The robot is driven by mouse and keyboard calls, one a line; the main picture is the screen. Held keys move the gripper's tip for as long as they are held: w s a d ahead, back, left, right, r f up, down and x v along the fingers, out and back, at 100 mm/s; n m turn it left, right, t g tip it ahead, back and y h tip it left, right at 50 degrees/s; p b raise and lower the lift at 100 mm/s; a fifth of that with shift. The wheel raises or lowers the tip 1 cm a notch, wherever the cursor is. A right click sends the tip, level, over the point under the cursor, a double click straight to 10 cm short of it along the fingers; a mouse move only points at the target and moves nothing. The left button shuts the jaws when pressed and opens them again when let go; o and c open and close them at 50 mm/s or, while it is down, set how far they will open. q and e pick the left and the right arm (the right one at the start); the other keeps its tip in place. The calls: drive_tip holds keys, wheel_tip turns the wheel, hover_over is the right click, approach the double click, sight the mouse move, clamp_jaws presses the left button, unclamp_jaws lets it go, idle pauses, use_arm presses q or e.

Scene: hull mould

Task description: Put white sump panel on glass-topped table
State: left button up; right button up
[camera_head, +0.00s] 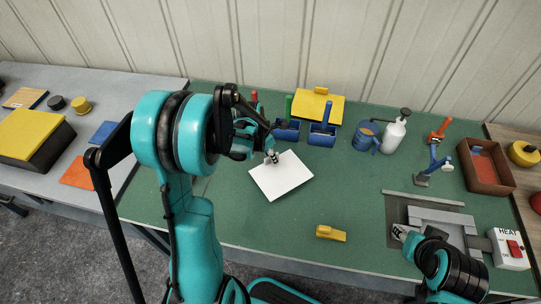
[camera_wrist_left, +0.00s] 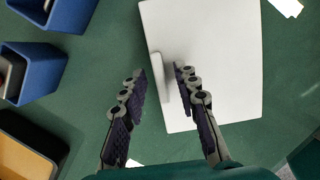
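The white sump panel (camera_head: 284,177) lies flat on the green bench top. In the left wrist view the panel (camera_wrist_left: 215,60) has a raised pale bar (camera_wrist_left: 160,80) near its left edge. My left gripper (camera_head: 271,157) is over the panel's far left edge. In the wrist view its fingers (camera_wrist_left: 160,70) are apart, one on each side of the bar, with a gap to it. My right gripper (camera_head: 401,233) is low at the right, by a grey mould; its fingers are too small to read. I cannot make out which surface is the glass-topped table.
Blue bins (camera_head: 322,135) and a yellow-lidded box (camera_head: 320,105) stand behind the panel. A yellow block (camera_head: 331,233) lies in front. A blue mug (camera_head: 366,138), white bottle (camera_head: 394,132) and brown tray (camera_head: 487,168) are to the right. A grey table (camera_head: 95,88) adjoins at left.

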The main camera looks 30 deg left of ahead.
use_arm(q)
drive_tip(key=p+v, duration=0.3)
drive_tip(key=v, duration=0.9)
drive_tip(key=s+d+r+m+t, duration=0.2)
drive_tip(key=s+d+m, duration=0.3)
drive_tip(key=m, duration=1)
drive_tip(key=s+d+r+m+t+y, duration=0.1)
drive_tip(key=s+d+r+m+t, duration=0.1)
drive_tip(key=s+d+r+m, duration=0.3)
drive_tip(key=s+d+m, duration=0.1)
drive_tip(key=s+m, duration=0.3)
drive_tip(key=m, duration=0.5)
drive_tip(key=shift+m+t+y, duration=0.3)
drive_tip(key=shift+m, duration=0.1)
drive_tip(key=shift+f, duration=0.1)
wheel_tip(320, 180, down, 6)
drive_tip(key=b, duration=0.6)
